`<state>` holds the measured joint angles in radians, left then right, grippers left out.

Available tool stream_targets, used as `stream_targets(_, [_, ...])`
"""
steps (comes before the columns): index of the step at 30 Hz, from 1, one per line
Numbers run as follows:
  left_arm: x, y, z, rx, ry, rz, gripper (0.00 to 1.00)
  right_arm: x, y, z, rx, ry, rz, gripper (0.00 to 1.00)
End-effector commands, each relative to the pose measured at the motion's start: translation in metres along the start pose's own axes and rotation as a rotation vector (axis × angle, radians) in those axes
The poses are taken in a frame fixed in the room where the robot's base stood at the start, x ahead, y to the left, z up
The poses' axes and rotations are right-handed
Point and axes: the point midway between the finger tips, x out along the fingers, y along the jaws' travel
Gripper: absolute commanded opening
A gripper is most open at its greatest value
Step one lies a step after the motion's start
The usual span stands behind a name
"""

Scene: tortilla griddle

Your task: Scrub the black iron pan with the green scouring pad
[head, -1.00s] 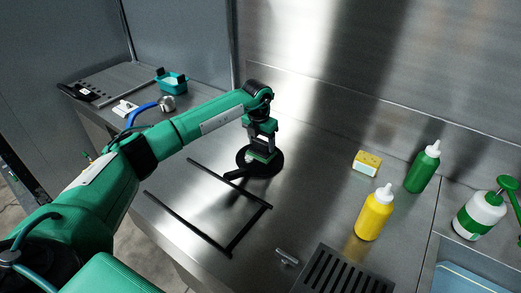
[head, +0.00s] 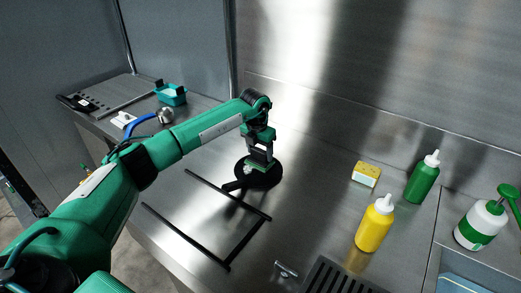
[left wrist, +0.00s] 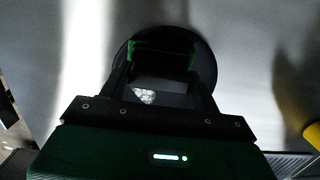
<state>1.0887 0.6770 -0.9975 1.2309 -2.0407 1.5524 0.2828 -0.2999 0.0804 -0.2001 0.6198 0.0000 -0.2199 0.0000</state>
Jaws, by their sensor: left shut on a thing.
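The black iron pan (head: 270,181) lies flat on the steel counter, its handle pointing left and toward me. It is a dark disc behind the fingers in the left wrist view (left wrist: 208,62). My left gripper (head: 260,161) points down over the pan, shut on the green scouring pad (head: 249,167), which is mostly hidden by the fingers. The pad is low at the pan's surface; whether it touches cannot be told. In the left wrist view, green edges show between the fingertips (left wrist: 162,62). My right gripper is not in view.
A black bar frame (head: 228,200) lies in front of the pan. To the right are a yellow sponge (head: 366,174), yellow bottle (head: 374,228), green bottle (head: 422,182) and white-green bottle (head: 480,226). A teal container (head: 171,95) stands back left. The counter behind the pan is clear.

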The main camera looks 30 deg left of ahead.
Motion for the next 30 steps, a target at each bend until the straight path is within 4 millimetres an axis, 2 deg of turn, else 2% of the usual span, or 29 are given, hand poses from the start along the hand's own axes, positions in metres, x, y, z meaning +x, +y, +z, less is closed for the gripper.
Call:
stream_targets(1, [0.001, 0.001, -0.009, 0.0, 0.01, 0.002, 0.42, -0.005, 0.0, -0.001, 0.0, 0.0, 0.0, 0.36])
stream_targets(6, [-0.002, 0.001, -0.028, 0.0, 0.011, 0.002, 0.42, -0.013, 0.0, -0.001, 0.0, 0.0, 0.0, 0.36])
stream_targets(13, [-0.004, 0.0, -0.045, 0.0, 0.011, 0.001, 0.42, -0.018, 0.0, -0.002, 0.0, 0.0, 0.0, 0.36])
stream_targets(23, [-0.003, 0.0, -0.045, 0.0, 0.01, 0.0, 0.42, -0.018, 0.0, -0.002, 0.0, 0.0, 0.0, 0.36])
stream_targets(30, [0.0, 0.0, -0.024, -0.001, 0.006, 0.0, 0.42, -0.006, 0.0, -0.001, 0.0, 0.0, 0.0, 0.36])
